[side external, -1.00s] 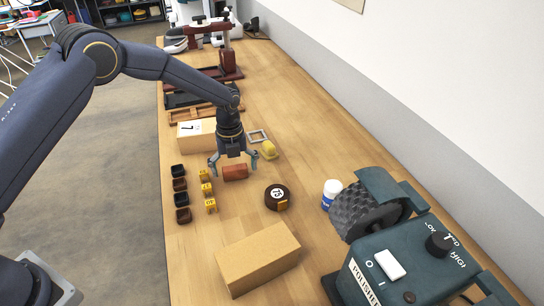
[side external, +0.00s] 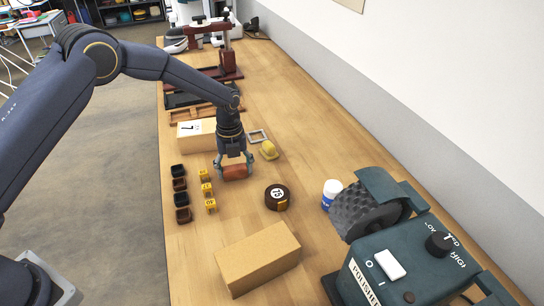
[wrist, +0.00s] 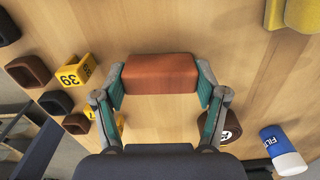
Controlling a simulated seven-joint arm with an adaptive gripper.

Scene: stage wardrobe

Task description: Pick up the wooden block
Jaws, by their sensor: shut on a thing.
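The wooden block (side external: 236,173) is a reddish-brown rectangular block low at the table, below my wrist in the side view. It also shows in the wrist view (wrist: 160,73), lying lengthwise between the two fingers. My gripper (side external: 235,171) is shut on the block, with one finger against each end. In the wrist view my gripper (wrist: 161,88) has its teal finger pads at the block's left and right ends. The block's underside is hidden, so I cannot tell whether it touches the table.
Yellow numbered tags (side external: 207,189) and small dark cups (side external: 181,199) stand to the left. A dark round tape-like item (side external: 277,198) is to the right, a cardboard box (side external: 258,260) in front. A polisher (side external: 420,262) stands front right.

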